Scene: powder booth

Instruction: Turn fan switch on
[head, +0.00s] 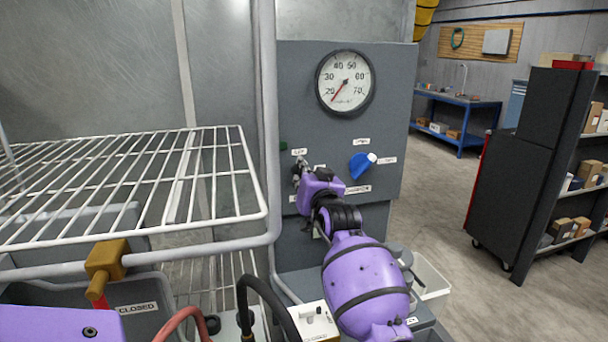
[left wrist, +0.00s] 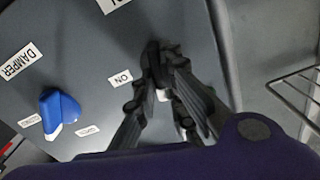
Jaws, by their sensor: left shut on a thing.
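The grey control panel (head: 240,0) is not fully readable near the switch. My left gripper (head: 299,172) is at the left part of the panel face, below the round gauge. In the left wrist view its fingers (left wrist: 160,82) are shut on a small black knob (left wrist: 153,58), which I take for the fan switch. A white ON label (left wrist: 121,79) is beside the knob. The fingers hide much of the knob, so I cannot tell its setting. In the head view the gripper covers it. My right gripper is not in view.
A blue damper handle (head: 360,164) is just right of my gripper; it also shows in the left wrist view (left wrist: 60,110). A white wire rack (head: 130,185) and a grey pipe (head: 268,120) stand to the left. Open floor and a dark shelf unit (head: 545,130) are at right.

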